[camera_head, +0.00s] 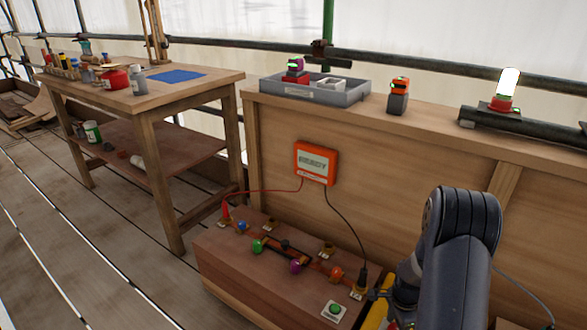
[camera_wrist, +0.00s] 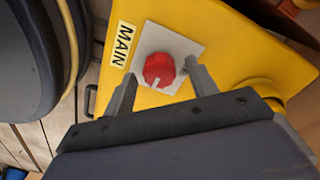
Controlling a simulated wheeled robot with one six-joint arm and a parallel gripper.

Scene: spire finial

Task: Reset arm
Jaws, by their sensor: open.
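My arm (camera_head: 460,240) reaches down at the right of the head view, and its end is mostly hidden there. In the wrist view my gripper (camera_wrist: 160,70) is open, its two fingers apart with nothing held. A red rotary knob (camera_wrist: 158,69) on a pale square plate lies between and just beyond the fingertips. I cannot tell whether a finger touches it. The knob sits on a yellow box (camera_wrist: 225,35) labelled MAIN. A yellow edge (camera_head: 376,314) shows beside my arm in the head view.
A wooden box (camera_head: 225,262) with coloured knobs, leads and a green button (camera_head: 335,308) stands left of my arm. An orange meter (camera_head: 314,163) hangs on the bench front (camera_head: 400,190). A workbench (camera_head: 190,92) stands at the left. The plank floor (camera_head: 60,250) is open at front left.

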